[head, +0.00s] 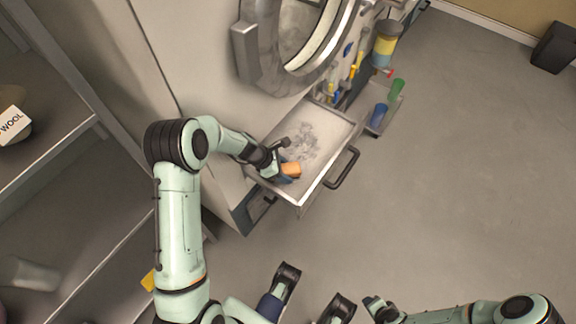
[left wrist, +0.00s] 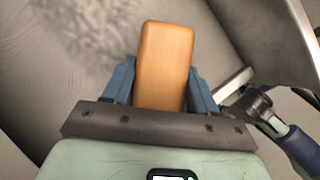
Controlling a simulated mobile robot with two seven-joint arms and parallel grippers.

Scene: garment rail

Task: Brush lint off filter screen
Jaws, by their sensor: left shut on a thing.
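The filter screen (head: 325,137) is a pale panel in a pulled-out drawer with a dark handle (head: 343,168), below the round machine door. A patch of grey lint (head: 303,142) lies on it; lint also shows at the upper left in the left wrist view (left wrist: 85,30). My left gripper (head: 281,170) is over the near left corner of the screen, shut on an orange wooden block (head: 291,169), likely the brush handle. In the left wrist view the block (left wrist: 164,65) sits between the blue fingers. Bristles are hidden. My right gripper (head: 376,308) is at the bottom, its jaws unclear.
The round door (head: 285,45) hangs open above the drawer. Bottles and tools stand to its right, with a blue cup (head: 378,115) and a green cup (head: 397,89) on a low tray. Shelves (head: 60,150) stand at left.

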